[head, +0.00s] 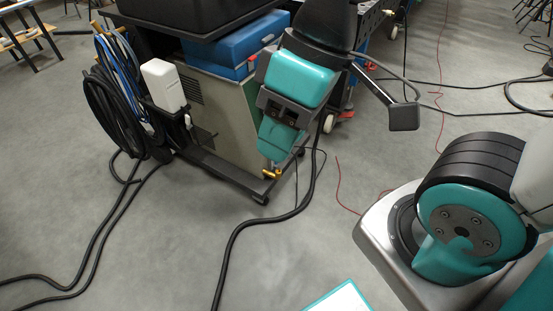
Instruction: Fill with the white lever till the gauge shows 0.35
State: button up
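I cannot make out a white lever or a gauge in the head view. A teal and dark unit that looks like the end of my arm, my gripper (278,140), hangs at the upper middle, in front of the grey cabinet (234,118). Its fingers are not clear, so I cannot tell if it is open or shut. Small yellow fittings (270,174) show just below it, low by the cabinet; I cannot tell whether it touches them. The unit hides part of the cabinet's right side.
The cabinet stands on a wheeled cart with a blue case (228,50) on top. A white box (163,85) and hanging black and blue coils (112,110) are at its left. Black hoses (232,240) and a red cable (341,190) cross the floor.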

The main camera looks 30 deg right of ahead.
aim_at(188, 119)
jog(key=u, duration=2.1)
jog(key=k, duration=2.15)
jog(key=z, duration=1)
jog(key=i, duration=2.85)
jog(key=z, duration=0.5)
